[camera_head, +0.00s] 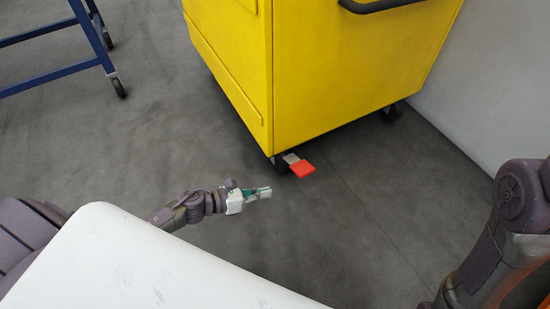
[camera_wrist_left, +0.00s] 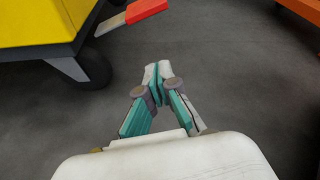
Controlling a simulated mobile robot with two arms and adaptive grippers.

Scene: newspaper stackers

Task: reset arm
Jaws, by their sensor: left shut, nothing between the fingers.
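My left gripper (camera_head: 264,192) reaches out past the left side of my white body in the head view, over the grey floor. It is shut and empty. In the left wrist view its two fingertips (camera_wrist_left: 158,72) meet, with only floor behind them. In the head view it is apart from the yellow cart, a little in front of and below the cart's near corner. My right arm (camera_head: 505,235) shows at the right edge of the head view, but its gripper is out of the picture.
A yellow cart (camera_head: 335,75) on casters stands ahead, with a red brake pedal (camera_head: 303,170) at its near caster. A blue wheeled frame (camera_head: 55,72) is at upper left. A pale wall (camera_head: 490,90) closes the right side. An orange object (camera_wrist_left: 300,8) shows in the wrist view. Floor at left is clear.

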